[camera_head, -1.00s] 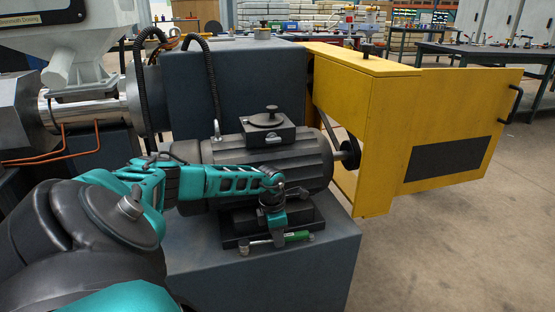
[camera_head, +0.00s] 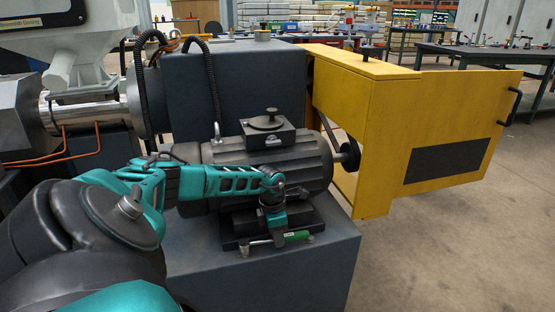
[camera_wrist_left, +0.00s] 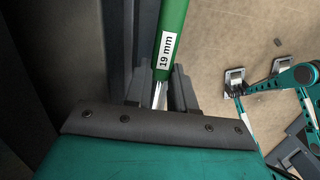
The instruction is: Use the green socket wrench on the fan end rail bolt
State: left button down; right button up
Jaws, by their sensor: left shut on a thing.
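The green socket wrench (camera_head: 298,236) lies nearly level at the front of the motor's dark mounting base. Its metal socket head (camera_head: 244,249) is at the base's left front corner, near the fan end of the motor (camera_head: 265,168). The bolt itself cannot be made out; the socket head may cover it. My left gripper (camera_head: 276,238) is shut on the wrench's metal shaft, beside the green handle. In the left wrist view, the wrench (camera_wrist_left: 172,30) carries a "19 mm" label, and its shaft runs between the fingers of my left gripper (camera_wrist_left: 160,95). My right gripper is not in view.
The mounting base (camera_head: 315,222) stands on a grey machine block (camera_head: 300,275). A yellow guard (camera_head: 375,130) with an opened panel stands to the right. Black hoses (camera_head: 212,85) run behind the motor. Open floor (camera_head: 450,250) lies to the right.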

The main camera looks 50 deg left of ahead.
pick_arm(q)
jog(key=shift+r, duration=0.4)
jog(key=shift+r+p, duration=0.35)
jog(key=shift+p, duration=0.2)
jog(key=shift+s+d+m, duration=0.15)
jog(key=shift+d+m, duration=0.25)
jog(key=shift+m, duration=0.2)
jog(key=s+d+m+g+p, duration=0.1)
jog(key=s+d+m+p, duration=0.1)
jog(key=s+d+m, duration=0.3)
jog(key=s+m, duration=0.3)
jog(key=m, duration=0.3)
jog(key=shift+f+m+h, duration=0.15)
jog(key=shift+m+h, duration=0.15)
jog(key=shift+h, duration=0.1)
jog(key=shift+w+f+b, duration=0.1)
jog(key=shift+f+b, duration=0.75)
jog(key=shift+f, duration=0.2)
